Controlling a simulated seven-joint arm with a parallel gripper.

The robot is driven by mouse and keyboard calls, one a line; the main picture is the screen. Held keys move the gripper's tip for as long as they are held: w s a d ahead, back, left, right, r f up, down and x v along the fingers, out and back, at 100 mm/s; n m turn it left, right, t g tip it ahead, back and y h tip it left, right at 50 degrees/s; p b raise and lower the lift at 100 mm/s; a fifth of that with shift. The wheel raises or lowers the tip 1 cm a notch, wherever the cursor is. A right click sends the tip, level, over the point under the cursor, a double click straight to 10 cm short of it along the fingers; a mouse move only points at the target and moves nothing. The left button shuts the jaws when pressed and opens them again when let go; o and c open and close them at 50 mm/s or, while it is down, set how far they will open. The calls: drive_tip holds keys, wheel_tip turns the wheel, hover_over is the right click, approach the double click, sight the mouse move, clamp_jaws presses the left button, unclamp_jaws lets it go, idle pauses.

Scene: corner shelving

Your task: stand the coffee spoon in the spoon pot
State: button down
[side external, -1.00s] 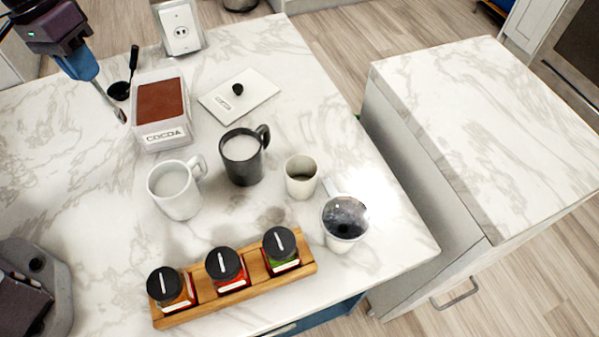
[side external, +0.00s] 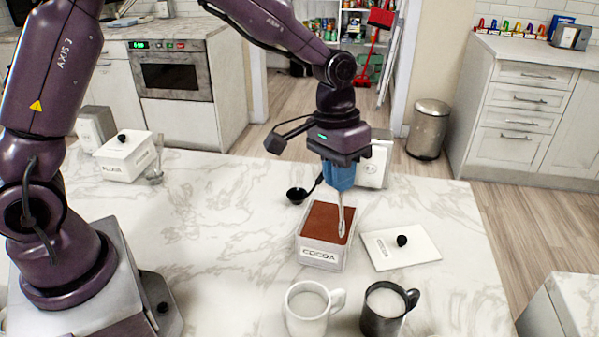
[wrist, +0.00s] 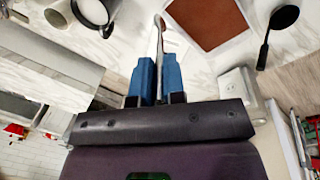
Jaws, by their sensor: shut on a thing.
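My gripper (side external: 340,184) is shut on the silver coffee spoon (side external: 341,215). The spoon hangs nearly upright, bowl end down, and overlaps the right side of the open cocoa box (side external: 320,254) in the side view. It looks above the counter; its exact height is unclear. In the wrist view the spoon (wrist: 159,36) stands out between my blue fingers (wrist: 158,78), with the cocoa box (wrist: 208,22) beside it. I cannot identify the spoon pot in the current views; the small pale cup from the earlier frame is outside the side view.
A white mug (side external: 308,312) and a dark mug (side external: 382,314) stand in front of the cocoa box. The lid (side external: 400,248) lies to its right. A black scoop (side external: 297,195) and outlet block (side external: 372,168) are behind.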

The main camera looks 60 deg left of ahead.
drive_tip(key=d+r+n+y, duration=0.1)
drive_tip(key=d+r, duration=0.1)
drive_tip(key=d, duration=1.1)
drive_tip(key=d+r+n+y, duration=0.1)
drive_tip(key=d+r, duration=0.1)
drive_tip(key=d, duration=1.1)
wheel_tip(320, 180, down, 12)
drive_tip(key=shift+a, duration=0.25)
drive_tip(key=c, duration=1.1)
unclamp_jaws()
drive_tip(key=shift+r, duration=0.1)
wheel_tip(320, 180, up, 13)
